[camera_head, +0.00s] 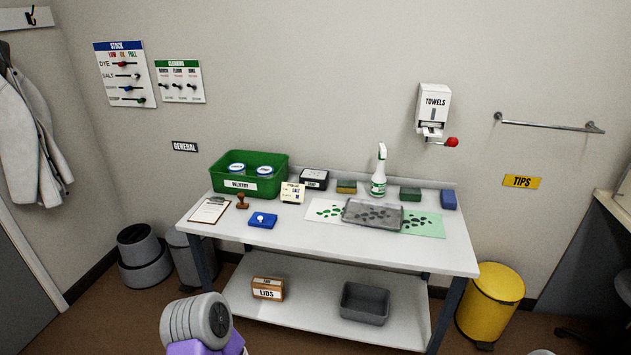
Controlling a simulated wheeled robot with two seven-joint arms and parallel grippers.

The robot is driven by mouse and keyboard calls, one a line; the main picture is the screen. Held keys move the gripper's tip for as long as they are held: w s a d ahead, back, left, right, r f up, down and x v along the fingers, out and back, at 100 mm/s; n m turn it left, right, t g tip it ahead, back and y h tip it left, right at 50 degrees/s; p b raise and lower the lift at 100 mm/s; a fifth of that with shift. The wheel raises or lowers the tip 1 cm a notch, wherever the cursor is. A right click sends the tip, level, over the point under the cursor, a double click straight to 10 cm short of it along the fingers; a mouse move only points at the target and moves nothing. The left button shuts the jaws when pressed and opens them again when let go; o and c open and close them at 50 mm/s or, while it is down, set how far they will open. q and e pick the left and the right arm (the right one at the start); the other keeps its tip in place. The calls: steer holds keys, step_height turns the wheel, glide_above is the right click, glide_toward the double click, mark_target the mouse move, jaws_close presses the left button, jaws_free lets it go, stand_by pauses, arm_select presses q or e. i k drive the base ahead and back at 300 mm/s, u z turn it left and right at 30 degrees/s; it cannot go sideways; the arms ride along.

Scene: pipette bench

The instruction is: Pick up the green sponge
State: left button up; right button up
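The green sponge (410,194) is a small dark green block at the back of the white table (300,242), toward its right end. It sits between the white spray bottle (379,176) and a blue block (448,199), apart from both. A yellowish block with a green lower part (346,187) lies to the left of the bottle. Neither of my grippers is in view, and nothing touches the green sponge.
A grey tray (373,214) and green-spotted sheets lie in front of the sponge. A green bin (225,181) with white-lidded tubs stands at the back left. The table's front strip is clear. A lower shelf holds a LIDS box (267,289) and grey tub (365,303).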

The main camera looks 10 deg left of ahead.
mark_target(405, 193)
steer(key=u, duration=0.45)
steer(key=k, duration=0.25)
steer(key=z, duration=1.5)
steer(key=i, duration=1.2)
steer(key=u, duration=0.95)
steer(key=i, duration=0.85)
steer(key=u, duration=0.95)
